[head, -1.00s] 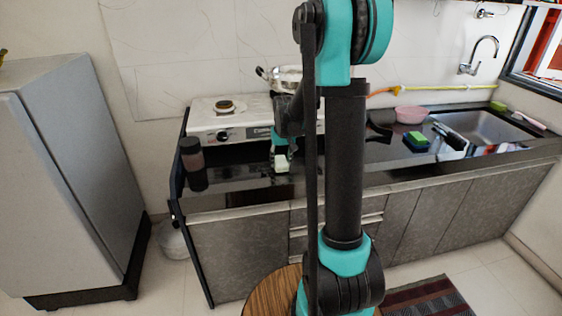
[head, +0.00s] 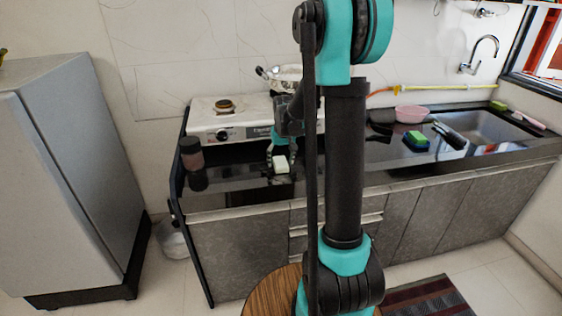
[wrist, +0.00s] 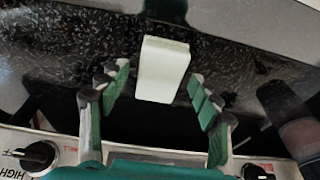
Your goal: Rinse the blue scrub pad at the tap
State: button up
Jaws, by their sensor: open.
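A pale, nearly white block (head: 281,164) lies on the dark counter in front of the stove; it also shows in the wrist view (wrist: 164,68). My gripper (head: 281,158) is open over it. In the wrist view its fingers (wrist: 158,82) stand either side of the block's near end, with gaps on both sides. A blue piece with a green top (head: 416,143) sits on the counter left of the sink; I cannot tell whether the blue is a separate pad or a holder. The tap (head: 480,53) curves over the sink (head: 482,127) at the right.
A white stove (head: 207,116) with a pot (head: 286,74) is behind my gripper. A dark jar (head: 191,153) stands left of it. A pink bowl (head: 410,114), a black utensil (head: 450,136) and a green item (head: 498,105) are near the sink. A fridge (head: 75,165) stands left.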

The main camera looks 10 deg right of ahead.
aim_at(283, 166)
jog(key=s+v, duration=0.1)
jog(key=v, duration=1.1)
jog(key=s+f, duration=0.6)
jog(key=s, duration=0.6)
jog(key=s+f+t, duration=0.1)
jog(key=s+f, duration=0.6)
jog(key=s, duration=0.5)
jog(key=shift+s+t, duration=0.2)
jog(key=shift+t, duration=0.1)
jog(key=shift+a+f, duration=0.1)
jog(key=shift+f, duration=0.05)
